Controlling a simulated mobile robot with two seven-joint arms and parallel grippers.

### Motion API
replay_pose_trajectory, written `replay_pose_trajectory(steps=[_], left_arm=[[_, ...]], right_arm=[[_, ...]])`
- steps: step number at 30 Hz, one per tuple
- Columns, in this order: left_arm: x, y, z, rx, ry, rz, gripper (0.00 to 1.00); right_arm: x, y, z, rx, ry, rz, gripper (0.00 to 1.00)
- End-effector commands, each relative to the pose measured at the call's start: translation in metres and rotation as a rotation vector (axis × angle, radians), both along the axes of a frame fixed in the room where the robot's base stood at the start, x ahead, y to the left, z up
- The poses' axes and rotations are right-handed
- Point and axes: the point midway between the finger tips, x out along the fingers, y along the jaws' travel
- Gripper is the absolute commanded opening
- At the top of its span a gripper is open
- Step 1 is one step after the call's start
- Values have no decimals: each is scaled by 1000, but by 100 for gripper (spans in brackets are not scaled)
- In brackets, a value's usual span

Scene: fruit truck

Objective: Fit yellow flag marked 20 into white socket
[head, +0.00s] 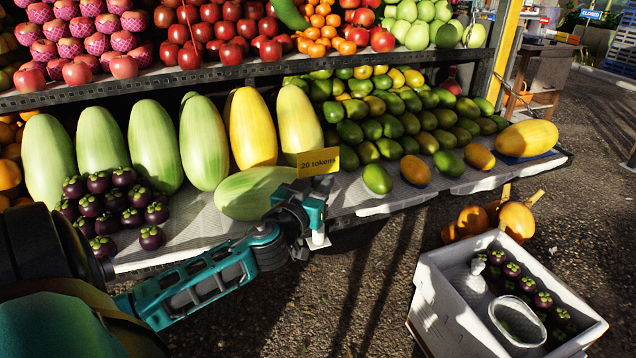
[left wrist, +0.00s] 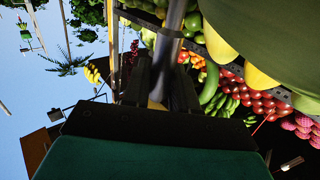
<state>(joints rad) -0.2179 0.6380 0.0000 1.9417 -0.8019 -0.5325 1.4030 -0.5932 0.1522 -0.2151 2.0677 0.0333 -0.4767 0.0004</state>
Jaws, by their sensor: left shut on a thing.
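The yellow flag (head: 318,162), marked "20 tokens", stands roughly upright above my left gripper (head: 312,205) in the head view. This gripper is shut on the flag's stem. In the left wrist view a grey stem (left wrist: 171,35) runs between my dark fingers (left wrist: 160,85). A small white socket (head: 318,242) shows just below the gripper, by the front edge of the lower shelf. The gripper hides the lower stem, so I cannot tell whether it is in the socket. My right gripper is not in view.
A pale green melon (head: 250,192) lies just left of the gripper. Mangosteens (head: 125,205) are piled farther left, and mangoes (head: 378,180) lie to the right. A white crate (head: 440,310) with mangosteens stands on the ground at lower right. Open ground lies in front of the shelf.

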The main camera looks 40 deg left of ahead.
Motion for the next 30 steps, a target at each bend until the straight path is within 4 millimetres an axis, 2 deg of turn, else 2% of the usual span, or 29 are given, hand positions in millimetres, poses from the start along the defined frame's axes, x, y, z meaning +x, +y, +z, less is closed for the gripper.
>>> replay_pose_trajectory(steps=[30], left_arm=[[0, 0, -27, -1, -1, 1, 0]], right_arm=[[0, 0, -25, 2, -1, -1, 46]])
